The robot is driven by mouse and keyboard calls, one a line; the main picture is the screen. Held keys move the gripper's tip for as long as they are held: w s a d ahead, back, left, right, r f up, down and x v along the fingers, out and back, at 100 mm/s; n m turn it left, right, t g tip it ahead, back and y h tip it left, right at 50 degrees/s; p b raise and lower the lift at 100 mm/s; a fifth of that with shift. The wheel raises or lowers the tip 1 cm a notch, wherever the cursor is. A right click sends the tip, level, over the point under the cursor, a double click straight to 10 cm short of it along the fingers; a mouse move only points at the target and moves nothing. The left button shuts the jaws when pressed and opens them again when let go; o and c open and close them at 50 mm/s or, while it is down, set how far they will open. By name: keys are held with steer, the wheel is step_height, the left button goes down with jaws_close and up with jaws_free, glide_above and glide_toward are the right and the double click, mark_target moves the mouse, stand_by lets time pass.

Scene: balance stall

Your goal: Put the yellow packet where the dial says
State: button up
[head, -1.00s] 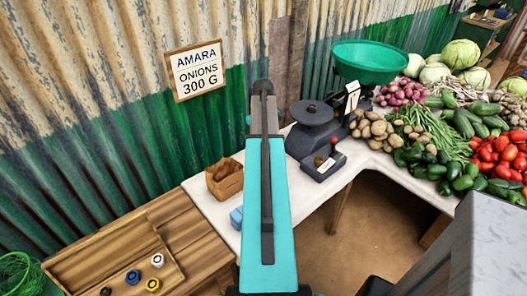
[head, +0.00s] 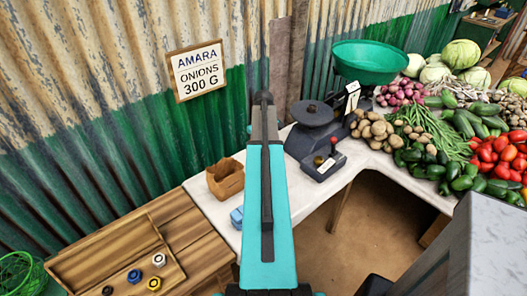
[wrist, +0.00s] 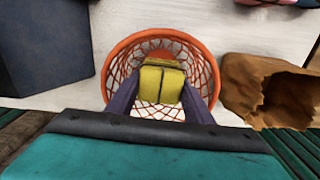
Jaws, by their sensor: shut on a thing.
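In the wrist view, my gripper (wrist: 161,92) is shut on the yellow packet (wrist: 161,82), one dark finger on each side. The packet shows inside the outline of a net basket with an orange rim (wrist: 116,62); I cannot tell whether it is above the rim or down in the net. In the head view, my arm hides the gripper, packet and basket. The dial (head: 352,97) is a pale face on the dark scale with a green bowl (head: 371,62). Its reading is too small to make out.
A brown paper bag (head: 225,178) stands left of my arm, and close right of the basket in the wrist view (wrist: 270,92). A light blue thing (head: 237,217) lies near it. A wooden tray (head: 112,250) holds weights. Vegetables crowd the counter's right.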

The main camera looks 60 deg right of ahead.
steer(key=shift+f, duration=0.6)
stand_by(0.3)
steer(key=o, duration=1)
steer(key=shift+r, duration=0.1)
steer(key=shift+r, duration=0.6)
steer(key=shift+r+b, duration=1.25)
steer(key=shift+r, duration=4.65)
